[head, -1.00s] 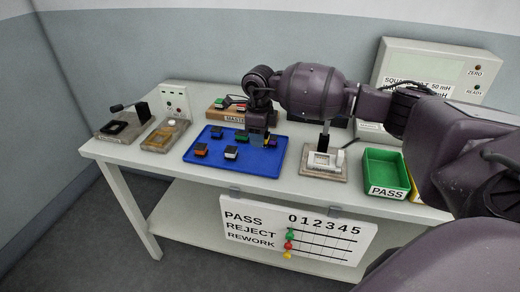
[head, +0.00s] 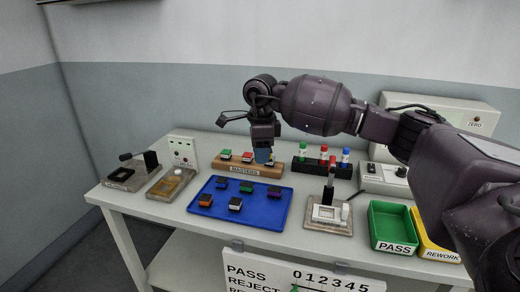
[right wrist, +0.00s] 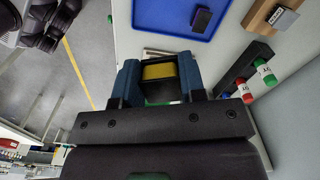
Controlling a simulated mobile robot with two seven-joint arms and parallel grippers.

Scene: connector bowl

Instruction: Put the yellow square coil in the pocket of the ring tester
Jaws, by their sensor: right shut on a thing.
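The head view barely shows the coil. Three test fixtures have pockets: one with a dark pocket (head: 118,177) and one with a yellowish plate (head: 170,186) at left, and one with a white square pocket (head: 328,214) at right. I cannot read which is the ring tester. My left gripper is out of view.
The blue tray (head: 275,212) holds several dark-bodied coils. Behind it stand a wooden masters rack (head: 270,172) and a black rack (head: 312,168) with coloured vials. A green PASS bin (head: 392,222) and yellow REWORK bin (head: 432,240) are at right. A small box with lamps (head: 183,150) stands back left.

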